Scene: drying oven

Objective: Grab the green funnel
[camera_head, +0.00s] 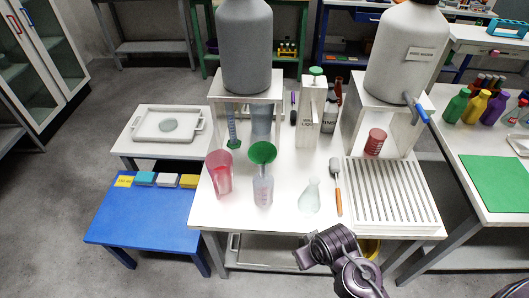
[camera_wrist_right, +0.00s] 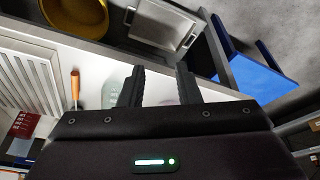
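The green funnel (camera_head: 262,153) sits in the mouth of a clear bottle (camera_head: 263,188) near the front of the white table (camera_head: 215,213). My right gripper (camera_head: 304,258) is at the table's front edge, to the right of and nearer than the funnel, apart from it. In the right wrist view the two dark fingers of my right gripper (camera_wrist_right: 160,85) stand apart with nothing between them. The funnel cannot be made out in the wrist view. My left gripper is not in view.
A red translucent beaker (camera_head: 218,177) stands left of the funnel, and a clear flask (camera_head: 310,196) stands right. An orange-handled tool (camera_head: 336,182) lies beside a slatted drying rack (camera_head: 391,195). A grey tank (camera_head: 246,50) on a stand rises behind. A blue table (camera_head: 130,222) is lower left.

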